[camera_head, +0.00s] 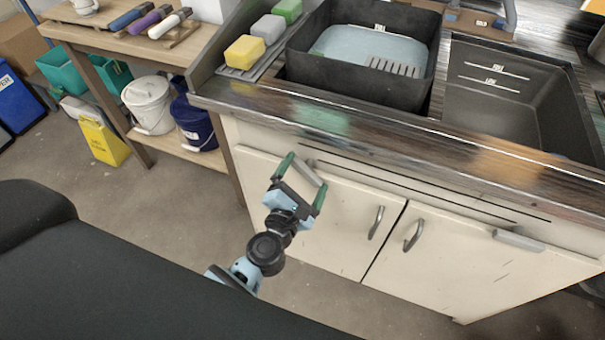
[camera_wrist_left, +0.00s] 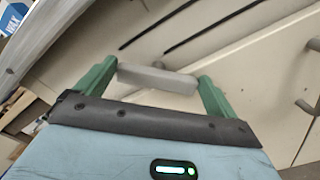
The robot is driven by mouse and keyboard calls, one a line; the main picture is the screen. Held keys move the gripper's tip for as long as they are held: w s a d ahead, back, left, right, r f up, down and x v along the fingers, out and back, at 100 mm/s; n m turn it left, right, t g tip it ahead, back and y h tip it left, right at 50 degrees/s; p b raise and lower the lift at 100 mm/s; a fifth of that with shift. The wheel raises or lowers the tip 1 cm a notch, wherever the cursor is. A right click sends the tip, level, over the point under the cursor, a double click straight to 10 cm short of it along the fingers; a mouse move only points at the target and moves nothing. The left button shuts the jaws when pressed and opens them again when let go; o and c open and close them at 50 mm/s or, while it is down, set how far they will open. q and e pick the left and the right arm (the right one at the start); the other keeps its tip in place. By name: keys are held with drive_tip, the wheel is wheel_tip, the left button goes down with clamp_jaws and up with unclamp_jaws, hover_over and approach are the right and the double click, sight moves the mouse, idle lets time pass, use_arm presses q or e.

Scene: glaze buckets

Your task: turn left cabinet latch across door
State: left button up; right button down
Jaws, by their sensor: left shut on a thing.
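The left cabinet latch (camera_head: 307,171) is a short grey bar near the top of the left cabinet door (camera_head: 345,215). In the head view it slants more steeply than the door's top edge. My left gripper (camera_head: 305,173) is shut on it, with one green finger at each end of the bar. The left wrist view shows the latch (camera_wrist_left: 157,79) spanning the gap between the fingers. The left door appears closed, with a curved handle (camera_head: 376,222) at its right side. My right gripper is not in view.
The right cabinet door (camera_head: 450,260) has its own handle (camera_head: 413,236) and a grey latch (camera_head: 518,240) along its top. The counter edge (camera_head: 400,135) overhangs the doors. A wooden shelf with a white bucket (camera_head: 148,104) and a blue bucket (camera_head: 195,122) stands left of the cabinet.

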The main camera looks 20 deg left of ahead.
use_arm(q)
drive_tip(key=m+p, duration=0.1)
drive_tip(key=m, duration=0.3)
drive_tip(key=m+p, duration=0.1)
drive_tip(key=m, duration=0.1)
drive_tip(key=shift+d+f, duration=0.15)
drive_tip(key=shift+f, duration=0.05)
drive_tip(key=shift+f+m+p, duration=0.2)
drive_tip(key=shift+m+p, duration=0.3)
drive_tip(key=shift+m, duration=1.1)
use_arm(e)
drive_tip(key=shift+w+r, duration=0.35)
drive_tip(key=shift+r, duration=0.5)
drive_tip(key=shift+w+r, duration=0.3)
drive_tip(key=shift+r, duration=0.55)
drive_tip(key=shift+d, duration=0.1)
use_arm(q)
drive_tip(key=o, duration=0.6)
drive_tip(key=shift+s, duration=4)
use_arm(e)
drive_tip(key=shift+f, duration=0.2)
